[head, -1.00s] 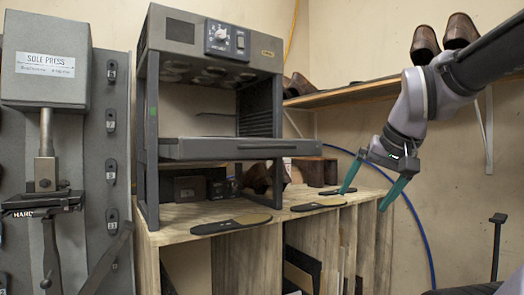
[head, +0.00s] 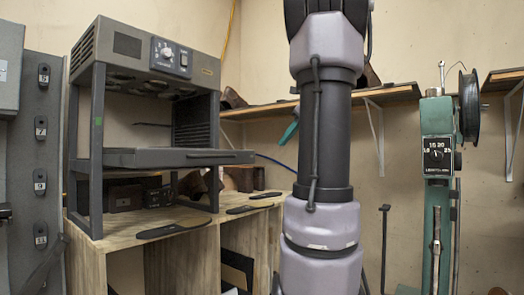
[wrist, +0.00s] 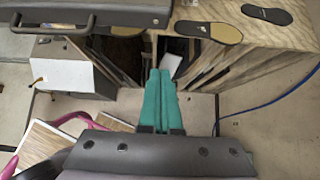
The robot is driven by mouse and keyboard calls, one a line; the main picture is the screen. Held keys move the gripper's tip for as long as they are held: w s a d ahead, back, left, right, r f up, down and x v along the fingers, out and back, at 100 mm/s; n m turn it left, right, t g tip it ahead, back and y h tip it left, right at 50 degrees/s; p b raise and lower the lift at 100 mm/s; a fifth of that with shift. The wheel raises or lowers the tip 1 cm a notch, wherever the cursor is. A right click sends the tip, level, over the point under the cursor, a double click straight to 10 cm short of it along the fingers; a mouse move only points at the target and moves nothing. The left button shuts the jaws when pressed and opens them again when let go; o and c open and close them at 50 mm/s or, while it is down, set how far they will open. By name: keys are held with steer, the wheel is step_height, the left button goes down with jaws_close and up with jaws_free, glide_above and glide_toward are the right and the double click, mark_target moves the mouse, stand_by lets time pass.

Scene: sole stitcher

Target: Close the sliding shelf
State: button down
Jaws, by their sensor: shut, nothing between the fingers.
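The sliding shelf (head: 165,158) is a dark grey flat tray about halfway up a grey machine frame (head: 97,150). It sticks out past the frame's front, with a bar handle along its front edge. In the wrist view the shelf (wrist: 125,12) is at the top left, with its black handle (wrist: 52,29) showing. My gripper (wrist: 160,72) has teal fingers lying together, empty, to the right of and below the handle in that picture, not touching it. In the head view only a teal finger (head: 289,133) shows; my arm hides the rest.
The machine stands on a wooden bench (head: 105,245) with several dark soles on top. A wall shelf (head: 262,111) runs behind. A green machine (head: 437,160) stands at the right. In the wrist view a grey box with white paper (wrist: 75,72) lies left of my fingers.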

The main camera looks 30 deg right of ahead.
steer(key=w+a+r+x, duration=0.1)
steer(key=w+r+x, duration=0.1)
steer(key=x, duration=1)
steer(key=w+a, duration=0.3)
steer(key=w, duration=0.7)
steer(key=w+a, duration=0.4)
steer(key=w, duration=0.6)
steer(key=shift+a, duration=0.2)
steer(key=shift+w+r, duration=0.2)
steer(key=shift+r, duration=0.05)
